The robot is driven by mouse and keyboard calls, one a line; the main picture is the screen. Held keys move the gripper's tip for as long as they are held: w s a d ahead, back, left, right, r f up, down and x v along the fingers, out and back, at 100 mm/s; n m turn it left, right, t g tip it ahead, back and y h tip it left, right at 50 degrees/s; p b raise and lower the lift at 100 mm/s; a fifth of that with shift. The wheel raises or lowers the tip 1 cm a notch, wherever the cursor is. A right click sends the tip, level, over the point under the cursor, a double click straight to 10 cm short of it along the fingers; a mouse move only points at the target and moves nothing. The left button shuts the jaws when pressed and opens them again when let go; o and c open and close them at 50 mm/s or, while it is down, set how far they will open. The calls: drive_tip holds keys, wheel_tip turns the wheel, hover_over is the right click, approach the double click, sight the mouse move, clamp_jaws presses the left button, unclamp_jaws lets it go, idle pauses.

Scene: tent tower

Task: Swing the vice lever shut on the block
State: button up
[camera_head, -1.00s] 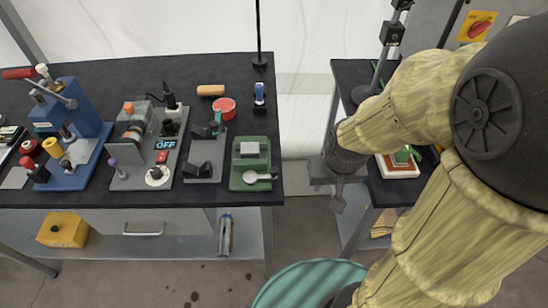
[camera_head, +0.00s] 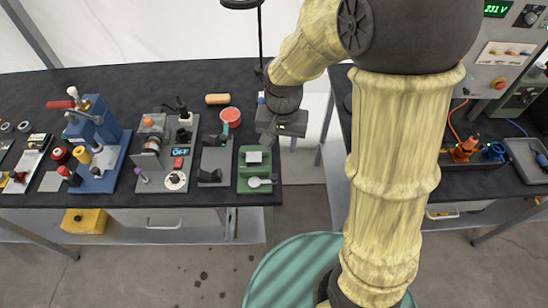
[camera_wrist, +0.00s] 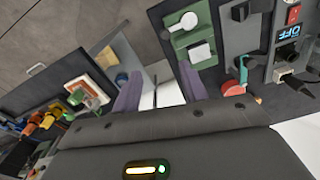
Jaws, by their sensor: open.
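The green vice (camera_head: 243,180) stands near the right front corner of the left bench. A pale grey block (camera_head: 254,156) sits in its rear part. A round, pale lever end (camera_head: 255,182) lies at its front. In the wrist view the vice (camera_wrist: 180,41) is at the upper right, with the white block (camera_wrist: 200,53) and the rounded lever end (camera_wrist: 188,21). My gripper (camera_head: 281,140) is over the bench's right edge, behind and right of the vice, touching nothing visible. Its two purple fingers are apart and empty in the wrist view (camera_wrist: 159,75).
A dark grey fixture (camera_head: 214,165) stands just left of the vice, with a red round item (camera_head: 230,116) behind it. A grey switch panel (camera_head: 160,150) and a blue press (camera_head: 97,150) stand further left. A gap separates the left bench from the right bench (camera_head: 440,187).

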drive_tip(key=shift+w+a+r+p, duration=0.25)
drive_tip(key=shift+a+r+p, duration=0.15)
drive_tip(key=shift+a+r, duration=0.55)
drive_tip(key=shift+d, duration=0.15)
drive_tip(key=shift+s, duration=0.1)
drive_tip(key=p, duration=0.2)
approach(274, 176)
wheel_tip(274, 176, down, 8)
drive_tip(key=shift+f, duration=0.15)
clamp_jaws()
